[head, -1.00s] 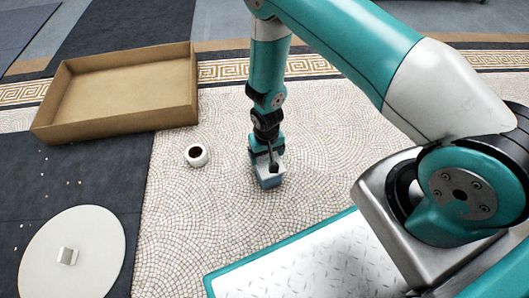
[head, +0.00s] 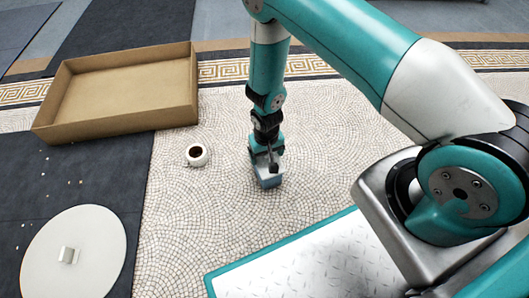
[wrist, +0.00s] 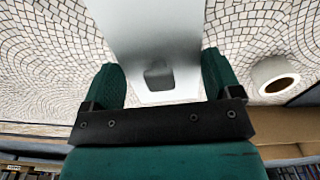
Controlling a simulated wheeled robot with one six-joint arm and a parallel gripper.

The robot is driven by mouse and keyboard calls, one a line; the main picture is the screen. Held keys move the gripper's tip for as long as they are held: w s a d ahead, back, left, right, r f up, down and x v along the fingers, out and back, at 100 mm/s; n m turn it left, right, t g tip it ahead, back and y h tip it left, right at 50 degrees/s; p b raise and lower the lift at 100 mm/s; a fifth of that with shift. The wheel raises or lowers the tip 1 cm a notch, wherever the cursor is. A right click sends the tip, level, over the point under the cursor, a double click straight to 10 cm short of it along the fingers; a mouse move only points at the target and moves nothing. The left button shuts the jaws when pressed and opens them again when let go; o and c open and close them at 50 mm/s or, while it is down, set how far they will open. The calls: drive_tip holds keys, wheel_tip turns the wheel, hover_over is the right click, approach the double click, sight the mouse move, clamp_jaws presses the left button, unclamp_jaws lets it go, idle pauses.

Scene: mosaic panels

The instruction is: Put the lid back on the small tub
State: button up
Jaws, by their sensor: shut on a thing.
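My gripper (head: 267,166) points straight down near the middle of the mosaic floor in the head view. It is shut on a pale blue-grey boxy thing (head: 269,181). In the wrist view the fingers (wrist: 162,80) stand on either side of this pale grey thing (wrist: 155,35), which has a small square knob between them. I cannot tell whether it is the lid, the tub or both together. A small round white pot (head: 196,156) stands to its left, open at the top with a dark inside. The pot also shows in the wrist view (wrist: 270,70).
An open, empty cardboard tray (head: 128,124) lies at the back left. A large white disc (head: 95,255) with a square handle lies at the lower left on dark flooring, near small pale bits. A teal-edged metal plate (head: 300,265) is in front.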

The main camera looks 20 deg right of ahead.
idle(0.3)
drive_tip(key=o, duration=0.7)
drive_tip(key=shift+o, duration=0.2)
drive_tip(key=shift+r, duration=0.1)
drive_tip(key=shift+s+r+p, duration=0.1)
drive_tip(key=shift+r+p, duration=3.2)
drive_tip(key=shift+r, duration=0.15)
drive_tip(key=shift+c, duration=0.5)
clamp_jaws()
